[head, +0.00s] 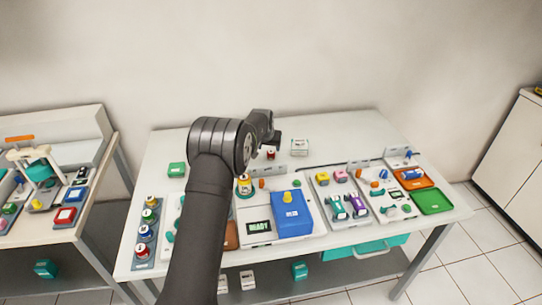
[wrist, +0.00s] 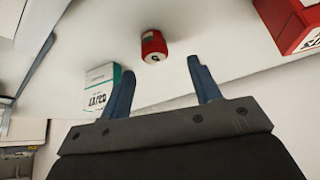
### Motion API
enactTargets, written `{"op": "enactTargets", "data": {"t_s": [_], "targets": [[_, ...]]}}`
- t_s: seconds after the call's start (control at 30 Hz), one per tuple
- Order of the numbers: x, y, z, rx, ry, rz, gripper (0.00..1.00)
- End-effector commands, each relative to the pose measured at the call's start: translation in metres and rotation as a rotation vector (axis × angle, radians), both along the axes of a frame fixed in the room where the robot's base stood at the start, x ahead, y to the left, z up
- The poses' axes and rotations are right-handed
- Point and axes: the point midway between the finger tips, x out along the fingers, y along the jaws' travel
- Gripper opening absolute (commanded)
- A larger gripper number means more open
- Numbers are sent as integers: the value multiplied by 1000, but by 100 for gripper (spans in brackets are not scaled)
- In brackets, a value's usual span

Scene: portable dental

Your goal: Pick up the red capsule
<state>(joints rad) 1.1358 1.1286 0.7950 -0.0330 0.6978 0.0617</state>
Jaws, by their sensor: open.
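The red capsule (wrist: 154,46) is a small rounded red piece with a pale end face bearing a dark mark. In the wrist view it lies on the pale table top, just beyond my fingertips and slightly left of the middle between them. My gripper (wrist: 160,68) is open, its two blue-grey fingers apart with nothing between them. In the head view the red capsule (head: 270,155) shows small just below my gripper (head: 276,140), partly beside the dark wrist. I cannot tell the exact height of the gripper above it.
A white and green box (wrist: 101,88) stands close to the left finger; it also shows in the head view (head: 299,147). A red box (wrist: 291,24) is at the upper right of the wrist view. A blue box (head: 292,215) and several trays fill the table's front.

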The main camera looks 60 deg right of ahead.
Motion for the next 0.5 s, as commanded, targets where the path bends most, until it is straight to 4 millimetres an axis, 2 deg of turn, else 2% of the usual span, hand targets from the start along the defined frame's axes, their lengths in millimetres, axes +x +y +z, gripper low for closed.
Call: {"op": "enactTargets", "data": {"t_s": [0.13,0.3,0.5], "targets": [[0,-4,-10,1,0,0,57],[0,-15,-33,1,0,0,57],[3,-23,-46,0,0,0,57]]}}
